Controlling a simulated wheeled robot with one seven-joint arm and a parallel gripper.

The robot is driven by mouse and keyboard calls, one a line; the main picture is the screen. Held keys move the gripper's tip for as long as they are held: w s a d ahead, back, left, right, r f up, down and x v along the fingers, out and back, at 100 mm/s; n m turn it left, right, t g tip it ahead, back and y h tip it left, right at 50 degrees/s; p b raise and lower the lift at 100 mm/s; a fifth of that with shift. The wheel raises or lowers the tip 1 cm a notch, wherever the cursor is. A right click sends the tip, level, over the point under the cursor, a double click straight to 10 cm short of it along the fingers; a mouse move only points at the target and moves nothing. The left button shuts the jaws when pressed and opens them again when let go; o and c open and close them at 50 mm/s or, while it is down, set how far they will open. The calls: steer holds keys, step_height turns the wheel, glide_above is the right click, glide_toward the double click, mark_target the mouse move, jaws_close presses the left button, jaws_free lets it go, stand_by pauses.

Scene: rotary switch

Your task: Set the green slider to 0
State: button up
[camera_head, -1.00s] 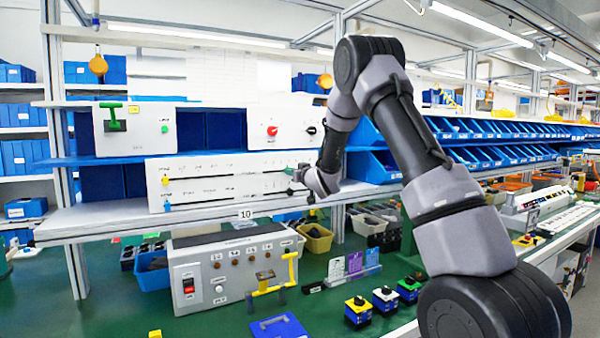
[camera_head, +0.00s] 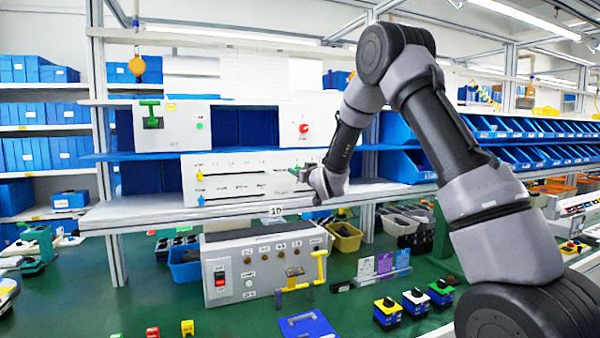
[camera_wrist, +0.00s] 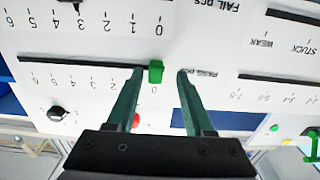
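The green slider (camera_wrist: 156,72) is a small green knob in the wrist view, at the right end of a dark slot on a white panel (camera_wrist: 80,110). The panel's print is upside down there, and the slider stands by the mark 0 of a 0-to-6 scale. My gripper (camera_wrist: 160,73) is open, with one finger on each side of the slider; the left finger is nearer to it, and contact cannot be told. In the head view my gripper (camera_head: 304,174) is at the right part of the slider panel (camera_head: 232,190), largely hiding the green slider.
In the head view a yellow slider (camera_head: 200,175) sits at the panel's left. A box with a red knob (camera_head: 304,128) and a box with a green lever (camera_head: 151,113) stand above. A shelf edge (camera_head: 130,220) runs below the panel. Blue bins (camera_head: 410,165) stand close at the right.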

steer(key=v, duration=1)
steer(key=shift+s+d, duration=0.15)
steer(key=shift+s, duration=0.2)
steer(key=s+d+r+m+g+h, duration=0.45)
steer(key=s+d+r, duration=0.35)
steer(key=s+d, duration=0.3)
steer(key=s+d+m+g, duration=0.1)
steer(key=s+g, duration=0.1)
steer(key=s, duration=1.1)
steer(key=s+d+m+g, duration=0.2)
steer(key=s+g, duration=0.1)
steer(key=s, duration=1.1)
steer(key=shift+d+f+y, duration=0.2)
steer(key=shift+d+y, duration=0.05)
steer(key=shift+y, duration=0.2)
